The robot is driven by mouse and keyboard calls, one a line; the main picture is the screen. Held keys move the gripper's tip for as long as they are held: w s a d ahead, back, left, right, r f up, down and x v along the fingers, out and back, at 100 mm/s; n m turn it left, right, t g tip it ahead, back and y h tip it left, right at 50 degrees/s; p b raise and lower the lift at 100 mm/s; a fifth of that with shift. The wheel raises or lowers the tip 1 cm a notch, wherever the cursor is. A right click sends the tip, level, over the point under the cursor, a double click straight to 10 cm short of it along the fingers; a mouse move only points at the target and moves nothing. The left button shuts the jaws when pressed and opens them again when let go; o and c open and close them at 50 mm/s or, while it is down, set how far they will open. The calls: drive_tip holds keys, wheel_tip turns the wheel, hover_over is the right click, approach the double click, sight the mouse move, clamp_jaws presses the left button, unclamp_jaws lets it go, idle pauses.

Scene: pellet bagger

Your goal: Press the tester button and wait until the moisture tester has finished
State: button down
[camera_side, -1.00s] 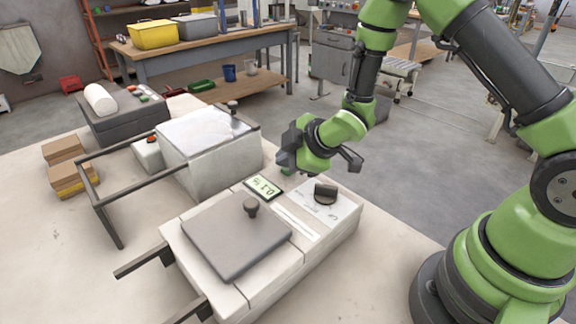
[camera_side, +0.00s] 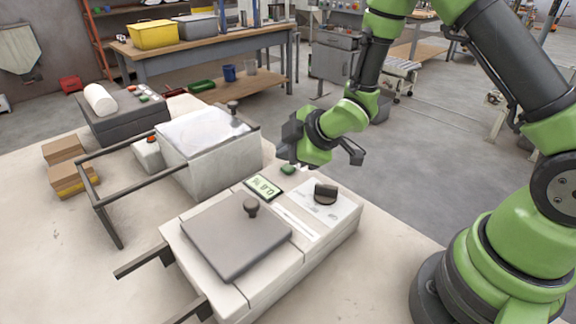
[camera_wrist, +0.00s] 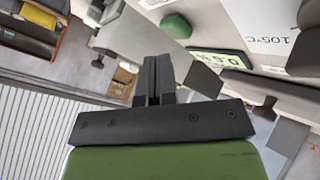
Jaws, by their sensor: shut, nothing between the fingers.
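The moisture tester is the white machine (camera_side: 300,255) at the front of the bench, with a grey lid (camera_side: 236,236). Its green button (camera_side: 288,169) sits at the far end of the panel, beside a lit green display (camera_side: 264,188). The button (camera_wrist: 176,25) and display (camera_wrist: 222,59) also show in the wrist view; the digits are hard to read. My gripper (camera_side: 287,154) is just above the button and looks apart from it. In the wrist view its shut fingers (camera_wrist: 154,75) hold nothing, and the button is beyond them.
A black knob (camera_side: 326,193) stands on the panel near my gripper. A white box with a clear top (camera_side: 212,160) and a dark handle frame (camera_side: 105,218) are to the left. Brown boxes (camera_side: 68,178) lie farther left. The bench front left is clear.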

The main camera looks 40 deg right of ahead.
sight(287, 168)
drive_tip(key=shift+r, duration=0.1)
drive_tip(key=shift+r, duration=2.45)
drive_tip(key=shift+d+r, duration=0.1)
drive_tip(key=shift+r, duration=0.15)
drive_tip(key=s+d+r+m+g+h, duration=0.1)
drive_tip(key=s+d+r+m+h, duration=0.1)
drive_tip(key=s+r+m, duration=1.05)
drive_tip(key=s+a+r+m+y, duration=0.2)
drive_tip(key=s+m, duration=0.1)
drive_tip(key=s, duration=0.7)
drive_tip(key=shift+s+a+r+g, duration=0.15)
drive_tip(key=shift+s+r+g, duration=0.15)
drive_tip(key=shift+g, duration=0.1)
